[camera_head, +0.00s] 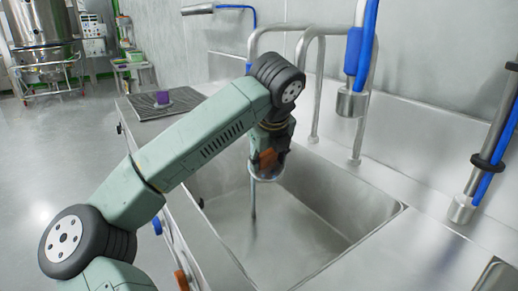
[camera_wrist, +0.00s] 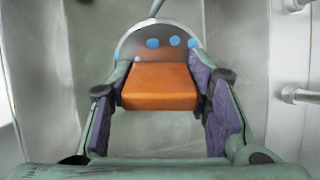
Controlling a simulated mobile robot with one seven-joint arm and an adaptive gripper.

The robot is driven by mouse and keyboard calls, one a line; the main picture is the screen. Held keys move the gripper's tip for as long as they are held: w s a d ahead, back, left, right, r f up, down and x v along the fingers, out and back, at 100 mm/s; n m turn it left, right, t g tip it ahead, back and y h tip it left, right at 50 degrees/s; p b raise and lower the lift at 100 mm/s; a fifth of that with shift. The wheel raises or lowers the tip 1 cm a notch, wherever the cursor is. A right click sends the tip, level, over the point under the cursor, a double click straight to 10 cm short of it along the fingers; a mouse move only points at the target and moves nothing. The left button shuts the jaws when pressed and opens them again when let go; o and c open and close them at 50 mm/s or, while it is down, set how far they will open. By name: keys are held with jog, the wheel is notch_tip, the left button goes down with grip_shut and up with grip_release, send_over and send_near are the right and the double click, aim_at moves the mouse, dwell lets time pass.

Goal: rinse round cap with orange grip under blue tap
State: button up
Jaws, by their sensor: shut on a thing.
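My gripper (camera_head: 266,157) hangs over the steel sink basin (camera_head: 318,208) in the head view. In the wrist view my gripper (camera_wrist: 160,92) has its purple pads shut on the orange grip (camera_wrist: 159,86) of the round cap (camera_wrist: 158,38). The cap is greyish with several blue spots. In the head view the round cap (camera_head: 266,175) shows as a pale rim under my gripper. A thin grey line, a rod or a stream, runs down below it. The blue tap (camera_head: 361,45) hangs to the right, apart from the cap.
Another tap with a blue hose (camera_head: 490,150) stands at the right. Bent steel pipes (camera_head: 316,75) rise behind the basin. A purple block (camera_head: 163,98) sits on a dark ribbed mat (camera_head: 150,106) at the left. The basin's right part looks clear.

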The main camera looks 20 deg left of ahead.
jog(key=s+d+r, duration=0.1)
jog(key=s+r, duration=0.3)
jog(key=shift+s+d+b, duration=0.3)
jog(key=shift+d, duration=0.1)
jog(key=shift+f, duration=0.1)
dwell(0.4)
